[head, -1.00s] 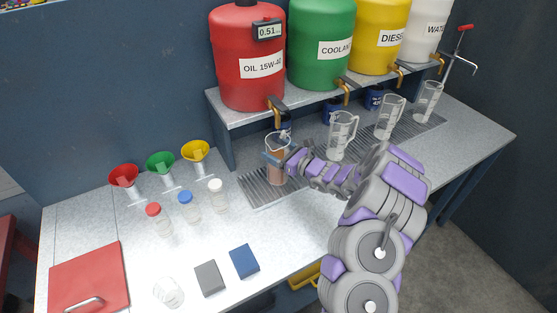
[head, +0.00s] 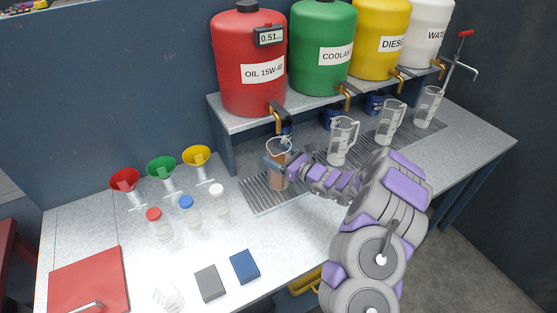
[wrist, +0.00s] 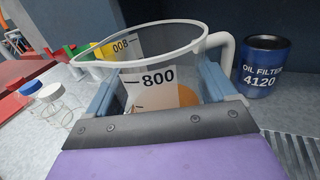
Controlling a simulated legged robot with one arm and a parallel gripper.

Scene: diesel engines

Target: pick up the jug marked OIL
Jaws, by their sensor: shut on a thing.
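A clear measuring jug (head: 277,179) with brown liquid in its lower part stands upright at the left end of the drip grating, under the red OIL 15W-40 tank's tap. My gripper (head: 279,162) is shut on this jug, with its fingers around the upper body. In the wrist view the jug (wrist: 155,42) shows its wide rim, a handle at the right and an 800 mark, between the two blue-grey fingers (wrist: 160,85). No OIL marking on the jug is readable. I cannot tell whether its base touches the grating.
The red tank (head: 248,50) and other tanks stand on a shelf above. Several clear jugs, including one (head: 343,140), stand right on the grating (head: 262,204). A blue oil filter (wrist: 262,65) is close behind the jug.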

